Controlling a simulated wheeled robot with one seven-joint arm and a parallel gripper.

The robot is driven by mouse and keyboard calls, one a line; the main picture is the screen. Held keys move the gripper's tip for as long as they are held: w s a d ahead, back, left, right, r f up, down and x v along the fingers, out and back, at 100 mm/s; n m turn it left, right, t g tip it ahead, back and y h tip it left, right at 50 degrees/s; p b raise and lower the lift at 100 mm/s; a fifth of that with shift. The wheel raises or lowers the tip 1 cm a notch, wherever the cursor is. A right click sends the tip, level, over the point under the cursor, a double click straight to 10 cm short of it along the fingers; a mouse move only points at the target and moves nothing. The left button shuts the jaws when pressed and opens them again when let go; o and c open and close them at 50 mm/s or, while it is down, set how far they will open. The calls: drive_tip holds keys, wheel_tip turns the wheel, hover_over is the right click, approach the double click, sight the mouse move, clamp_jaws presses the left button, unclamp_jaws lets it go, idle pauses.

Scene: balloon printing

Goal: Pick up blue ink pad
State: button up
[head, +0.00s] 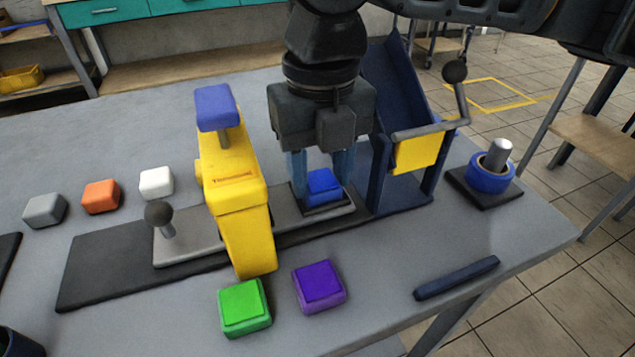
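The blue ink pad (322,187) sits on a small dark plate at the right end of the grey slide under the yellow press. My gripper (322,172) points down over it, with one blue finger at its left and one at its right. The fingers are spread about as wide as the pad. I cannot tell whether they touch it. The pad appears to rest on the plate, and its back is partly hidden by my gripper.
The yellow press (232,190) with a blue top stands just left. A dark blue frame with a crank (402,150) stands close on the right. Green (244,306) and purple (319,286) pads lie in front. White (156,183), orange (101,196) and grey (44,210) pads lie left.

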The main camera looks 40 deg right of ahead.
drive_tip(key=shift+r+p, duration=0.7)
drive_tip(key=shift+p, duration=0.1)
idle(0.6)
drive_tip(key=shift+r+p, duration=2.95)
drive_tip(key=shift+r, duration=0.15)
